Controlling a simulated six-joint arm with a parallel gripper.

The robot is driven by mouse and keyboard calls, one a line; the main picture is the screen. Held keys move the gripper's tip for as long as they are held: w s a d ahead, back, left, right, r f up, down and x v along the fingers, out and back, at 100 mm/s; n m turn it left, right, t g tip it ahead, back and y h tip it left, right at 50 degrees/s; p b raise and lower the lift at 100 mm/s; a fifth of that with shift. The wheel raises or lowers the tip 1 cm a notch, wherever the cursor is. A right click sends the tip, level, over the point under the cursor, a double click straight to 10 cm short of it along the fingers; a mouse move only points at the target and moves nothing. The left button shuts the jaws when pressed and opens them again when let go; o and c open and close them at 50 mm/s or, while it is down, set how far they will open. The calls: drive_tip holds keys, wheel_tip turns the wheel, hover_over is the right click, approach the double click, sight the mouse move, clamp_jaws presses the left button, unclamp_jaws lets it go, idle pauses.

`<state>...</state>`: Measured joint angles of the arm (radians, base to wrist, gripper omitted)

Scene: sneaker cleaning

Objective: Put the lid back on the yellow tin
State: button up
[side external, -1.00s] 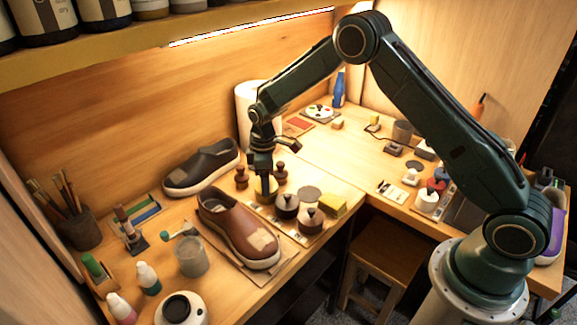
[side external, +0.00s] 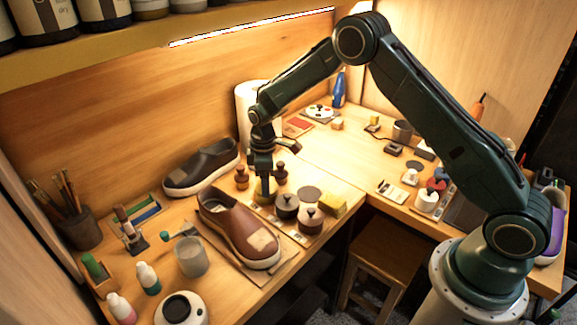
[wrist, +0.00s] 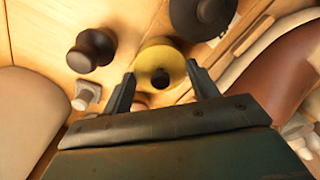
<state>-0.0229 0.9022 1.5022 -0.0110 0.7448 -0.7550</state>
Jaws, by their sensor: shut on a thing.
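The yellow lid (wrist: 160,62), round with a small dark knob at its centre, sits between the fingers of my gripper (wrist: 163,88) in the wrist view. The fingers are shut on it, one at each side. In the side view my gripper (side external: 263,183) points straight down behind the brown shoe. I cannot tell whether lid and tin touch.
A dark lidded tin (side external: 287,205) and a brownish one (side external: 310,219) stand close on the right.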

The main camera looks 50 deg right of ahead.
drive_tip(key=o, duration=1.4)
drive_tip(key=shift+c, duration=0.2)
drive_tip(key=shift+r, duration=0.1)
drive_tip(key=shift+r, duration=3.4)
clamp_jaws()
